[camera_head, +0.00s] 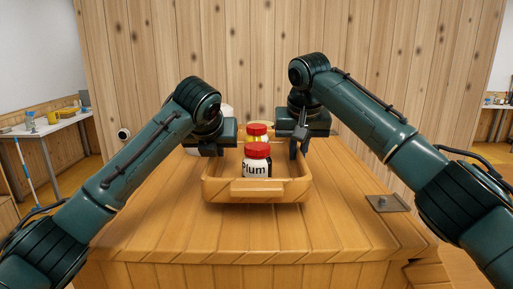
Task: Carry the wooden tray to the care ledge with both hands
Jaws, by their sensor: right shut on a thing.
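The wooden tray (271,189) is at the middle of the view, over the wooden counter top. It holds a jar with a red lid and a white label reading "Plum" (257,168). Another red-lidded jar (256,131) with a yellow part stands behind it. My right gripper (298,151) is shut on the tray's right side. My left gripper (207,151) is at the tray's left side; its fingers are mostly hidden, so its hold is unclear. I cannot tell whether the tray touches the counter.
The plank counter (150,220) is clear in front and to the left. A small metal plate with a knob (387,203) lies at its right. A plank wall (240,60) rises behind. A pale rounded object shows partly behind my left gripper. Side tables (45,128) stand farther off.

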